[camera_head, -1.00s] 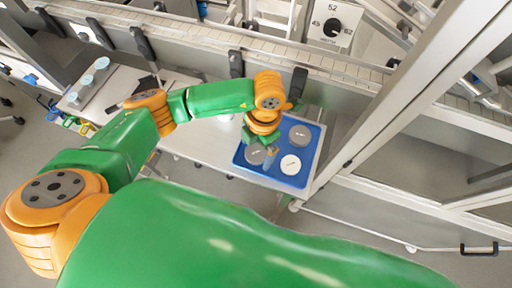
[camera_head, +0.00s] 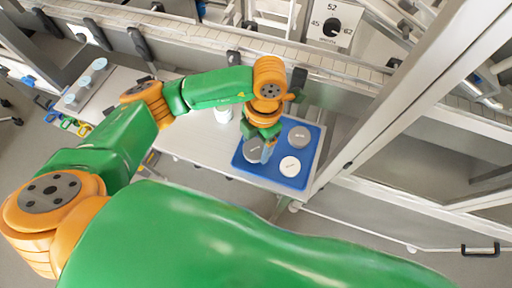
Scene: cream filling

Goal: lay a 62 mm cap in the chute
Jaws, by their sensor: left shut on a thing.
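A blue tray (camera_head: 312,150) holds several round caps. A grey cap (camera_head: 299,136) lies at its upper right and a white cap (camera_head: 290,166) at its lower middle. Another grey cap (camera_head: 253,150) is at the tray's left side, partly hidden by my left gripper (camera_head: 267,156). The gripper points down at this cap's right edge and is shut on it. I cannot tell whether the cap is clear of the tray floor. The cap markings are too small to read. My right gripper is out of view.
A selector dial (camera_head: 331,28) marked 45, 52 and 62 is behind, beyond a rail conveyor (camera_head: 340,69). A metal frame post (camera_head: 400,98) rises on the right.

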